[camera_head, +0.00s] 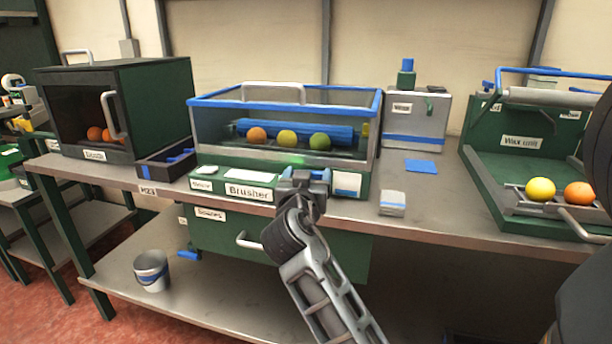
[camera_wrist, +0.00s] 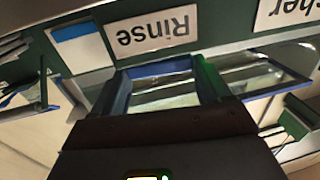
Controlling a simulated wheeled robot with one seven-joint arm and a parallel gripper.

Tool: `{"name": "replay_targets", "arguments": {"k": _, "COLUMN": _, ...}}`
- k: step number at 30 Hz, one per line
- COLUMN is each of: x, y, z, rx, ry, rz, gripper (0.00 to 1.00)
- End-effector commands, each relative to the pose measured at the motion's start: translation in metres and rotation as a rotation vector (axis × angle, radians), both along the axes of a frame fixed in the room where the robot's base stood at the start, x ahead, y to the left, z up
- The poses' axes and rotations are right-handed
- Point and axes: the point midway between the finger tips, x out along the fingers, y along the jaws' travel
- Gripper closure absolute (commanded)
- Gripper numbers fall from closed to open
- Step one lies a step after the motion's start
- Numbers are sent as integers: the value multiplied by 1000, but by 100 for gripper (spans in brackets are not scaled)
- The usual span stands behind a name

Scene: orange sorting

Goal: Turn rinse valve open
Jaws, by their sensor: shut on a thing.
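The brusher (camera_head: 250,193) is a green machine with a clear, blue-rimmed tank at the middle of the bench. My gripper (camera_head: 303,179) is at its front panel, right of the "Brusher" label. The blue rinse valve handle (camera_head: 321,174) shows at the fingertips, mostly hidden by my gripper. In the wrist view a blue bar of the handle (camera_wrist: 155,68) lies between the fingers of my gripper (camera_wrist: 162,85), just below an upside-down "Rinse" label (camera_wrist: 158,30). My gripper is shut on the handle. I cannot tell how far the valve is turned.
An orange, a yellow and a green fruit (camera_head: 287,138) sit in the tank by a blue roller. The wax unit (camera_head: 520,142) stands right with two fruits. A dark green box (camera_head: 125,105) stands left. A grey block (camera_head: 392,203) lies near the bench edge (camera_head: 440,224).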

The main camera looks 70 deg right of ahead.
Motion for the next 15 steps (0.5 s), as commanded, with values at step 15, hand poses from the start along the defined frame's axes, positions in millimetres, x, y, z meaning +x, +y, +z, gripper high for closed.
{"name": "replay_targets", "arguments": {"k": 15, "x": -9, "y": -3, "z": 6, "rx": 2, "ry": 2, "rz": 346, "gripper": 54}}
